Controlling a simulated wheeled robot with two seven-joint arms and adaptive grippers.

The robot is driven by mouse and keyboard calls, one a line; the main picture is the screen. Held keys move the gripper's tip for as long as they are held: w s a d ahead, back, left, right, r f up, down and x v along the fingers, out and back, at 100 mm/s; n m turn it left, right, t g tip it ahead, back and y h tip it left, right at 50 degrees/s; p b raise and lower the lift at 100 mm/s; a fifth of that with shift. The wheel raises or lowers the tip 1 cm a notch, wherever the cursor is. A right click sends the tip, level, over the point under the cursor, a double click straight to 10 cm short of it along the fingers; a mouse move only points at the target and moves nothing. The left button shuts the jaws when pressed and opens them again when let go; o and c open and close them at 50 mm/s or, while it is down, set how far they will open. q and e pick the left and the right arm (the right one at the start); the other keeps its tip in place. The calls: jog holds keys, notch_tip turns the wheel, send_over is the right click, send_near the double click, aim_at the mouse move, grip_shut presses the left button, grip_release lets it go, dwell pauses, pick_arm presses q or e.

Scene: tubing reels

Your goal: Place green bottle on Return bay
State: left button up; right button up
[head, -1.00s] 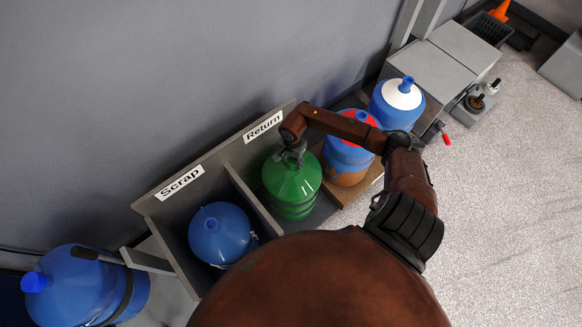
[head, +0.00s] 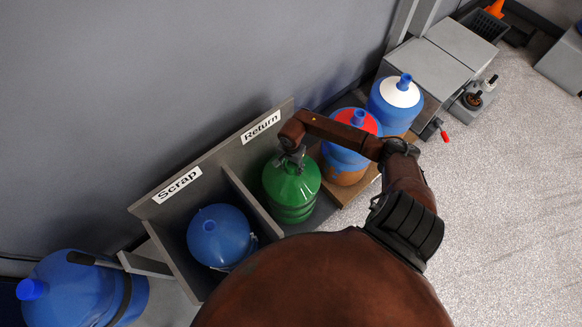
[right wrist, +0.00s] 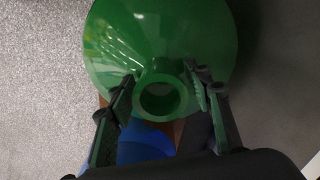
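The green bottle (head: 292,187) stands upright in the bay under the "Return" sign (head: 261,126). Whether its base bears on the bay floor is hidden. My right gripper (head: 293,160) is at its neck from above. My left gripper is in neither view.
A blue bottle (head: 220,240) sits in the bay under the "Scrap" sign (head: 177,186), beyond a divider. A red-topped bottle (head: 345,158) and a white-topped bottle (head: 398,105) stand to the right. A large blue bottle (head: 75,295) is at lower left.

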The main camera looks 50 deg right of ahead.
dwell(0.3)
jog(key=shift+r, duration=0.2)
notch_tip(320, 180, up, 11)
jog(key=p, duration=0.3)
jog(key=shift+r, duration=0.45)
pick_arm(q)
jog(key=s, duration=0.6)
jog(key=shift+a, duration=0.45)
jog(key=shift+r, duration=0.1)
